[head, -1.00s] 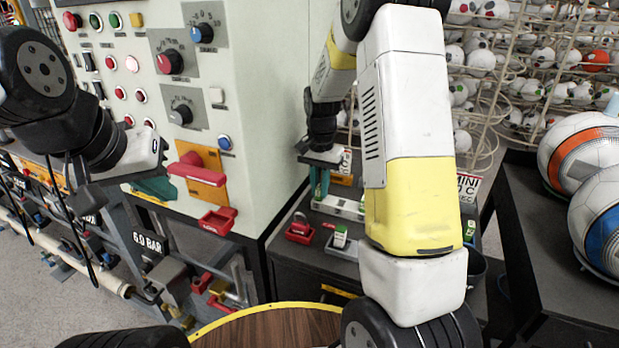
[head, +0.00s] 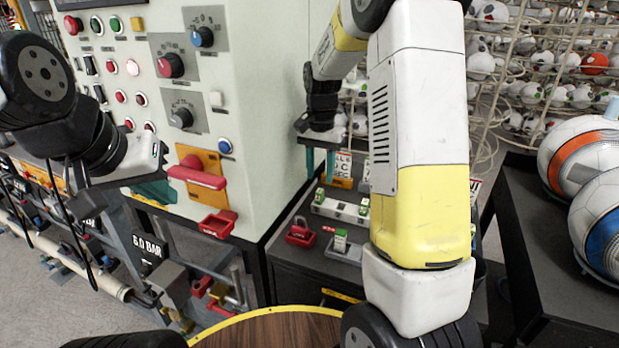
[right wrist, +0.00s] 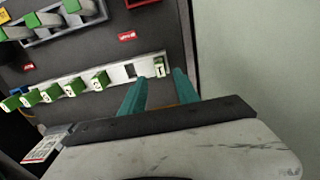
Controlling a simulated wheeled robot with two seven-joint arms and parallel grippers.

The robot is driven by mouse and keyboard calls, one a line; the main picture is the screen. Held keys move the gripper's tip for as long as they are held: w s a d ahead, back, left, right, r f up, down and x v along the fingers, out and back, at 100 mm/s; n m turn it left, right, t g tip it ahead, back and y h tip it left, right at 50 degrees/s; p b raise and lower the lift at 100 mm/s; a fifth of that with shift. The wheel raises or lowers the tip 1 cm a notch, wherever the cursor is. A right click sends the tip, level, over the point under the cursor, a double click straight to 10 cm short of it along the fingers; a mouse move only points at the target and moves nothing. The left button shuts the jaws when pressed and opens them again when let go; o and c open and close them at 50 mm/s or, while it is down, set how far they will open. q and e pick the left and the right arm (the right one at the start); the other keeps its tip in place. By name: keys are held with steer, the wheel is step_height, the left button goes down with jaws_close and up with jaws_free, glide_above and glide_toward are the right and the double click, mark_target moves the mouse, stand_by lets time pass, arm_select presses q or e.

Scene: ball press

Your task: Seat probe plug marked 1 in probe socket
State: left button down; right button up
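In the right wrist view, a green plug with a white face (right wrist: 160,66) stands in the right end slot of a pale rail (right wrist: 115,75). Its mark looks like a 1. An empty dark slot (right wrist: 129,70) is beside it. My right gripper (right wrist: 157,82) is open, with its teal fingers apart and empty, close to this plug. In the head view, my right gripper (head: 320,163) is above the left end of the rail (head: 338,208), where the plug (head: 320,196) stands. Socket labels are not legible.
Several more green plugs (right wrist: 73,87) fill the rail's left part. A grey holder (right wrist: 55,34) with further plugs is at upper left. In the head view, a red part (head: 300,233) sits in front of the rail and the machine panel (head: 260,100) rises to the left. My right arm hides the rail's right part.

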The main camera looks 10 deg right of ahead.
mark_target(320, 191)
steer(key=s+r+n+t+y, duration=0.2)
steer(key=s+r+n+t, duration=0.15)
steer(key=s+r, duration=1)
steer(key=s+a+n+t, duration=0.2)
steer(key=s+n, duration=0.2)
steer(key=s, duration=0.6)
steer(key=shift+s+r+t, duration=0.25)
steer(key=shift+s+t, duration=0.1)
steer(key=shift+s, duration=0.05)
